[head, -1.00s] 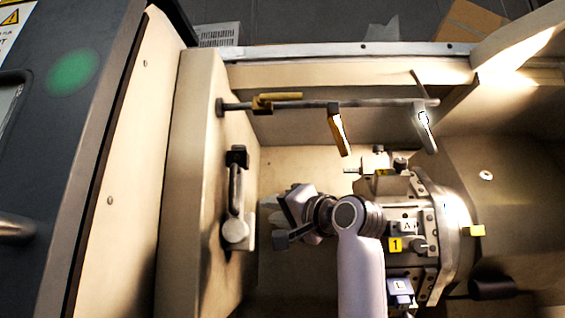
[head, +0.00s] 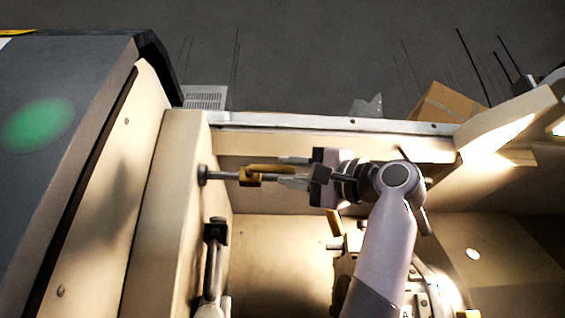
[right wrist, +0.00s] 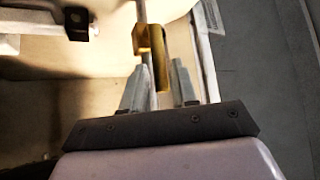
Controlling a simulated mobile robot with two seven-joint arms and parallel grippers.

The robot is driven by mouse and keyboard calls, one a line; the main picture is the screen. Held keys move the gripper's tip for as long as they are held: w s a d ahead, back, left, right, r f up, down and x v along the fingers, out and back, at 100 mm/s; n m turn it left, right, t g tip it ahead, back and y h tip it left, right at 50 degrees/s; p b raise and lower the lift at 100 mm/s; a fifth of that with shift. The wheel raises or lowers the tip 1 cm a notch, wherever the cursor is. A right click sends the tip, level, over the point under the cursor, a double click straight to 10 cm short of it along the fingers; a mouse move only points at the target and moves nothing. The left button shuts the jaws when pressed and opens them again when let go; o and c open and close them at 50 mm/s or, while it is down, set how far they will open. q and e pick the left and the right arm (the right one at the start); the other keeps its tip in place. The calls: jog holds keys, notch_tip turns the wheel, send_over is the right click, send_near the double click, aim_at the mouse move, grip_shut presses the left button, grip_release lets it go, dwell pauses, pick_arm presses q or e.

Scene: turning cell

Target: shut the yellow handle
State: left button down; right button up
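The yellow handle (head: 268,169) is a lever on a valve near the left end of the grey pipe (head: 222,174). It lies along the pipe and points right. My right gripper (head: 284,171) is at the free end of the lever, with one finger on each side of the pipe. In the right wrist view, the yellow handle (right wrist: 163,58) reaches in between the fingertips of the gripper (right wrist: 155,78), with gaps visible beside it. The fingers are apart; contact cannot be told. My left gripper is not in view.
An orange handle (head: 334,224) hangs from the pipe, partly behind my right arm. A grey handle (head: 422,222) hangs further right. The pipe runs close to the back wall's rail (head: 300,122). A black-and-silver door handle (head: 214,250) is on the left panel. A cardboard box (head: 445,105) lies beyond.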

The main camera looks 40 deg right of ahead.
aim_at(272, 171)
jog(key=shift+p+x, duration=0.3)
jog(key=shift+x, duration=0.85)
grip_shut()
jog(key=shift+f, duration=0.1)
